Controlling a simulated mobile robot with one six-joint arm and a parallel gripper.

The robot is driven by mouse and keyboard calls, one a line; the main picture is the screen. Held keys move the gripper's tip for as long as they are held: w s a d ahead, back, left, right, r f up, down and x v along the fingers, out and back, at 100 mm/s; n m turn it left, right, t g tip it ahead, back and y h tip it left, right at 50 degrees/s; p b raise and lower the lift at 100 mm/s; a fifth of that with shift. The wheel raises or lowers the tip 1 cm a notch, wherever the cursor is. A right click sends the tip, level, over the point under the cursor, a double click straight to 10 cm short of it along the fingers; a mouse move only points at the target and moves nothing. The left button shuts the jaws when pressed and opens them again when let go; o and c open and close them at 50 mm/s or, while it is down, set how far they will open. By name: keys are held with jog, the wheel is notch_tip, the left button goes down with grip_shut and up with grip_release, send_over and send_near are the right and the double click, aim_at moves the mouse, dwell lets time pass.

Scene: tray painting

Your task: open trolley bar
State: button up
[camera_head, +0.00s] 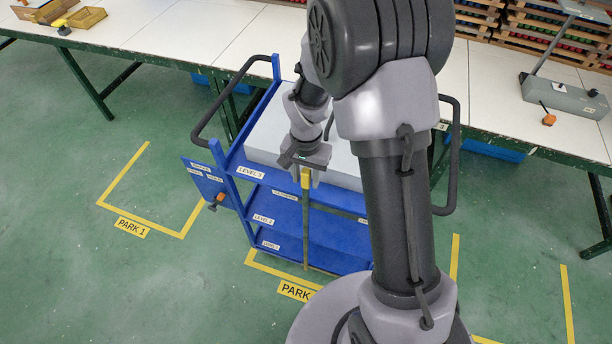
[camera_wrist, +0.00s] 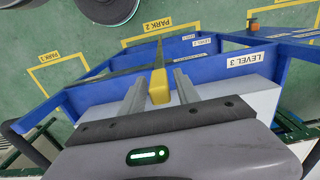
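The blue trolley (camera_head: 238,172) stands in front of the long table, with shelves labelled LEVEL 1 to LEVEL 3. Its bar (camera_head: 306,235) runs upright across the front of the shelves and ends in a yellow tip (camera_head: 305,178) at the top. My gripper (camera_head: 304,170) is at this tip, pointing down. In the wrist view the yellow tip (camera_wrist: 159,88) lies between the two fingers of my gripper (camera_wrist: 159,82), with a small gap showing on each side. The gripper looks open around the tip. My arm hides the trolley's right part.
A white block (camera_head: 268,135) lies on the trolley's top level. Black handles (camera_head: 222,92) stick out at its sides. A blue panel with an orange knob (camera_head: 217,201) juts out left. The table (camera_head: 200,30) blocks the back. Green floor inside PARK 1 (camera_head: 150,195) is free.

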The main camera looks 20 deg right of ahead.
grip_shut()
dwell(1.2)
